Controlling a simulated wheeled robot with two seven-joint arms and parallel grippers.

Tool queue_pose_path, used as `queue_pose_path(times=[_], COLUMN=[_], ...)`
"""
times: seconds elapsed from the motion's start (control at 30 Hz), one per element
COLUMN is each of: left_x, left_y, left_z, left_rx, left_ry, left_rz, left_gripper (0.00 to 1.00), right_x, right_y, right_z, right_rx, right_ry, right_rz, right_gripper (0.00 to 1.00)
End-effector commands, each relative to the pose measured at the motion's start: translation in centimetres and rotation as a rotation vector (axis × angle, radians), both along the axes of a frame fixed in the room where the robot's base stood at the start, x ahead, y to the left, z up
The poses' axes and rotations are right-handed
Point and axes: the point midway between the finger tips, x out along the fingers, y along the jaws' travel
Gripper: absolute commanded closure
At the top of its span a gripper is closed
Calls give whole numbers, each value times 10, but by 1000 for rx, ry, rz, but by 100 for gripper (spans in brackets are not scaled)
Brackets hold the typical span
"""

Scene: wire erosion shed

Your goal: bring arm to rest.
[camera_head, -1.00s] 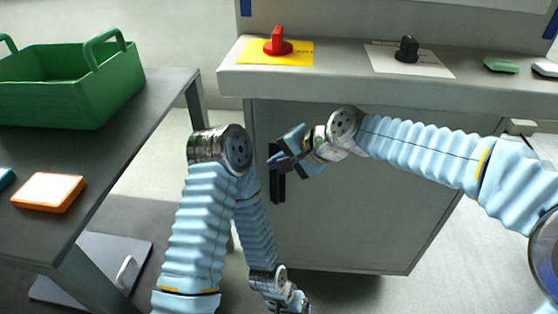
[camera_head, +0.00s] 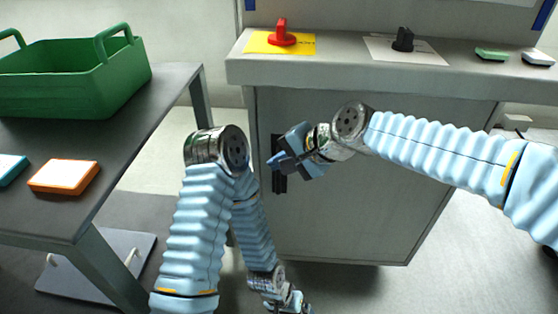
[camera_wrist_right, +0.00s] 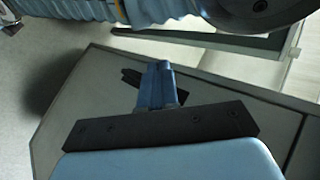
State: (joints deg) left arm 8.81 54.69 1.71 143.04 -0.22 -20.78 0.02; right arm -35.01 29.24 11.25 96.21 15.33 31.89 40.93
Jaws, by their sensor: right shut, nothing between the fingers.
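My right arm reaches in from the right, and its gripper (camera_head: 274,161) is shut and empty. In the head view it overlaps the dark handle (camera_head: 279,184) on the grey cabinet front; I cannot tell whether they touch. In the right wrist view the closed fingers of the right gripper (camera_wrist_right: 161,68) point at a grey panel with a dark bar (camera_wrist_right: 131,77). My left arm folds downward, and its gripper (camera_head: 292,301) hangs low at the bottom edge. Its fingers are too small and cut off to read.
The grey counter (camera_head: 340,68) carries a red knob (camera_head: 282,34) on a yellow plate and a black knob (camera_head: 403,40). At left, a dark table (camera_head: 150,105) bears a green crate (camera_head: 80,92) and an orange-rimmed block (camera_head: 63,177). Floor shows at right.

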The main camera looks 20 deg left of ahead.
Motion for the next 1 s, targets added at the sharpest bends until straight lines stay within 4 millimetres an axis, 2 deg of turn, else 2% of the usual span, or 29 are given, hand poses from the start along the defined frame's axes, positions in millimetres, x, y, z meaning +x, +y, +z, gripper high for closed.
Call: queue_pose_path(times=[0.33, 0.5, 0.67, 0.77, 0.83, 0.87, 0.97, 1.0], left_x=[0, 0, 0, 0, 0, 0, 0, 0], left_y=[0, 0, 0, 0, 0, 0, 0, 0], left_z=[-2, -2, -2, -2, -2, -2, -2, -2], left_rx=[0, 0, 0, 0, 0, 0, 0, 0], left_ry=[1, 1, 1, 1, 1, 1, 1, 1], left_rz=[0, 0, 0, 0, 0, 0, 0, 0], left_gripper=[10, 10, 10, 10, 10, 10, 10, 10], right_x=[-42, -50, -49, -35, -16, -8, 19, 26], right_y=[-13, -17, -18, -26, -38, -46, -81, -98], right_z=[41, 49, 46, 23, -10, -29, -102, -133], right_rx=[1, 1, -3, -26, -58, -75, -146, -176], right_ry=[-4, -1, 1, -1, -6, -6, -12, -14], right_rz=[3, 2, -1, -18, -37, -47, -75, -82], right_gripper=[100, 100, 100, 100, 100, 100, 100, 100])
